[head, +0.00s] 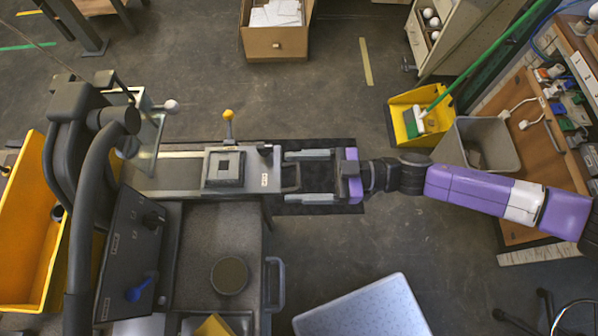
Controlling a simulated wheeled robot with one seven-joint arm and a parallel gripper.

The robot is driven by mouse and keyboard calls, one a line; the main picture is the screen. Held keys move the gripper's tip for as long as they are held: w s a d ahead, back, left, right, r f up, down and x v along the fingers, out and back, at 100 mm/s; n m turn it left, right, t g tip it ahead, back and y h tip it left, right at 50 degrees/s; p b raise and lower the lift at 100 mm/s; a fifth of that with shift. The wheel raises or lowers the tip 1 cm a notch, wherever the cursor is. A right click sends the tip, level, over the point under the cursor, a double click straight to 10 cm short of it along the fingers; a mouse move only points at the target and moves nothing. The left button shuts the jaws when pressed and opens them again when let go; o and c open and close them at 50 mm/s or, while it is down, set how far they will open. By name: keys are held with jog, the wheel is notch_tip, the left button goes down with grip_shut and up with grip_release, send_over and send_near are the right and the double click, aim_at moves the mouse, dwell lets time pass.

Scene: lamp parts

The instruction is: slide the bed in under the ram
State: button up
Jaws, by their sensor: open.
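The bed (252,173) is a grey sliding plate with a square fixture (223,168) on top. It sits at the right end of a pale track (160,173). A dark U-shaped handle (297,177) sticks out from its right end. The ram's dark machine head (82,110) stands at the left, away from the fixture; its lower end is hidden. My gripper (287,177) is open, pointing left, one finger above and one below the handle in the picture. The fingers look apart from the handle; their height against it is hard to tell.
A yellow-knobbed lever (228,123) stands behind the bed, and a white-knobbed lever (170,106) is further left. A control panel (130,255) and a grey worktop (205,230) lie in front. A yellow bin (28,240) is far left.

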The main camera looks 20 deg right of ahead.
aim_at(277, 179)
grip_shut()
jog(key=x, duration=1.2)
jog(key=shift+s+a, duration=0.1)
jog(key=shift+a, duration=0.2)
grip_release()
jog(key=shift+d, duration=0.1)
jog(key=shift+d+f, duration=0.1)
jog(key=shift+d, duration=0.4)
jog(key=b+v, duration=0.1)
jog(key=v, duration=0.5)
jog(key=shift+s+d, duration=0.3)
